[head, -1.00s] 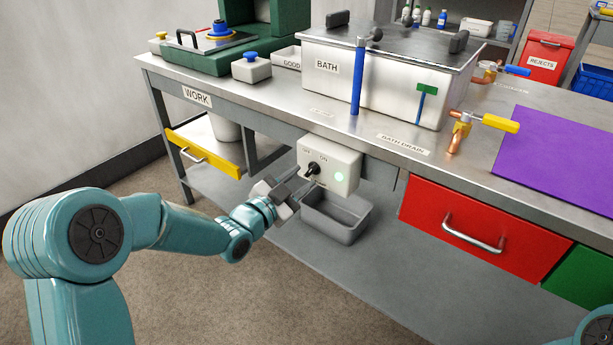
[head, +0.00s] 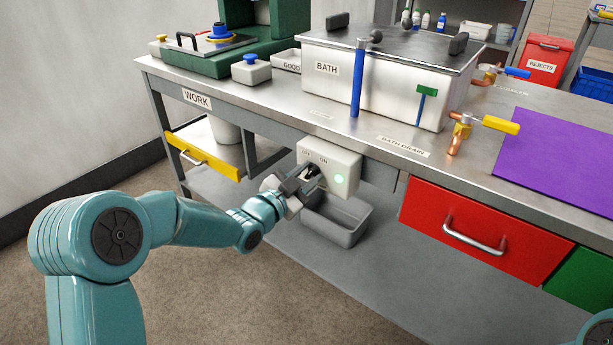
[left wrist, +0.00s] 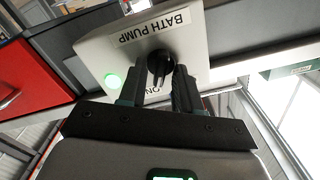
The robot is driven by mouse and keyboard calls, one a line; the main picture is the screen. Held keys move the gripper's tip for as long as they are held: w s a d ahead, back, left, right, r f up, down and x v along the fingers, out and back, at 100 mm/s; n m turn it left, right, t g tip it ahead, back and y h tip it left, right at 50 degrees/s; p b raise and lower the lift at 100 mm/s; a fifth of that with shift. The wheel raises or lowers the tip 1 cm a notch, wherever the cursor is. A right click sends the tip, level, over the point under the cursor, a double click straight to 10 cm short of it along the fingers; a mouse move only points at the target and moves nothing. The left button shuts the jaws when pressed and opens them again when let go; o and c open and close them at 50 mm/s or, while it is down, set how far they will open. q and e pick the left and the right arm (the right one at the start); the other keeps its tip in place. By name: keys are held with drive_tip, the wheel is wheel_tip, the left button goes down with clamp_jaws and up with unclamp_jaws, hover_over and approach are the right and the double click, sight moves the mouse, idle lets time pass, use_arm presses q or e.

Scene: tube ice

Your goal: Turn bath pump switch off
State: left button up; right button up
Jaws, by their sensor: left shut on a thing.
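The bath pump switch box (head: 343,160) is a white box on the front of the bench below the bath. It has OFF and ON labels, a black knob and a lit green lamp (head: 339,179). In the left wrist view the box shows upside down with its BATH PUMP label (left wrist: 152,27), the black knob (left wrist: 159,63) and the green lamp (left wrist: 113,81). My left gripper (head: 306,181) is at the knob, its fingers on either side, shut on it. The gripper partly hides the knob in the head view. My right gripper is not in view.
A grey bin (head: 338,222) stands on the lower shelf just below the box. A yellow drawer (head: 205,153) hangs open to the left, and a red drawer (head: 459,222) is to the right. The white bath (head: 335,85) stands on the bench above.

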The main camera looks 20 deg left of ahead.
use_arm(q)
drive_tip(key=shift+n+b, duration=0.4)
drive_tip(key=shift+n, duration=0.8)
drive_tip(key=n, duration=0.2)
drive_tip(key=shift+a+n, duration=0.1)
drive_tip(key=shift+n, duration=0.3)
drive_tip(key=n, duration=0.3)
drive_tip(key=shift+a+n, duration=0.1)
drive_tip(key=shift+n, duration=1.5)
drive_tip(key=o, duration=0.7)
drive_tip(key=shift+c, duration=0.2)
